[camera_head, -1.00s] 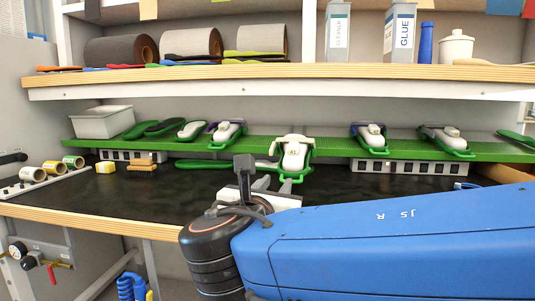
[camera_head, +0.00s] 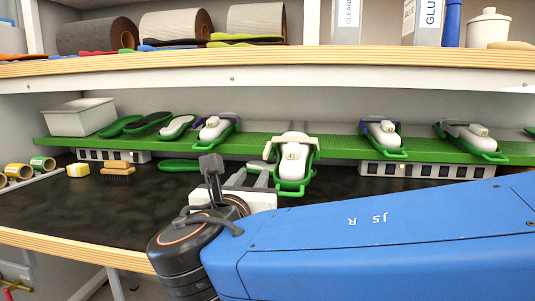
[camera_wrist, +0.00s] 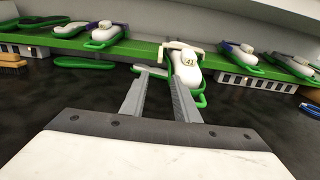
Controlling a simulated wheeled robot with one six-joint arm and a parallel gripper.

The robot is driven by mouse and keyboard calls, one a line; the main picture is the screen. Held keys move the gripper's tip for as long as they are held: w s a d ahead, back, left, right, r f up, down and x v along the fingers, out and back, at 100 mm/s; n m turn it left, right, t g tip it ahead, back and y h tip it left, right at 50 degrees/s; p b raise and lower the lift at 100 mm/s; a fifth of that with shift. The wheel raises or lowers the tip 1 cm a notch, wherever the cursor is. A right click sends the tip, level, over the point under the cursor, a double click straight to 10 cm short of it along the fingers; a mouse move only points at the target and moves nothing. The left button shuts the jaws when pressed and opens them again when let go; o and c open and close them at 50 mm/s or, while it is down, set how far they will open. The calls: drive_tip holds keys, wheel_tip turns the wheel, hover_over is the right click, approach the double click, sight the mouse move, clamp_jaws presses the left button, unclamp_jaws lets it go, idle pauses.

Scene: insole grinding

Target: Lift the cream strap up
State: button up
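The cream strap (camera_head: 292,137) lies across the top of a white form marked 41 (camera_head: 293,158), in a green holder (camera_head: 300,187) at the front edge of the green shelf. In the wrist view the cream strap (camera_wrist: 181,46) spans the form's far end, with an arm bent down on the left. My gripper (camera_head: 268,176) is just left of and below the holder. The fingers appear short of the strap.
More forms in green holders stand along the green shelf (camera_head: 350,146), some with purple straps (camera_head: 380,121). A white bin (camera_head: 79,118) is at the left. A wooden shelf (camera_head: 240,60) overhangs above.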

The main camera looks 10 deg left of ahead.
sight(265, 157)
drive_tip(key=w, duration=1.1)
drive_tip(key=w+a, duration=0.1)
drive_tip(key=w, duration=0.5)
clamp_jaws()
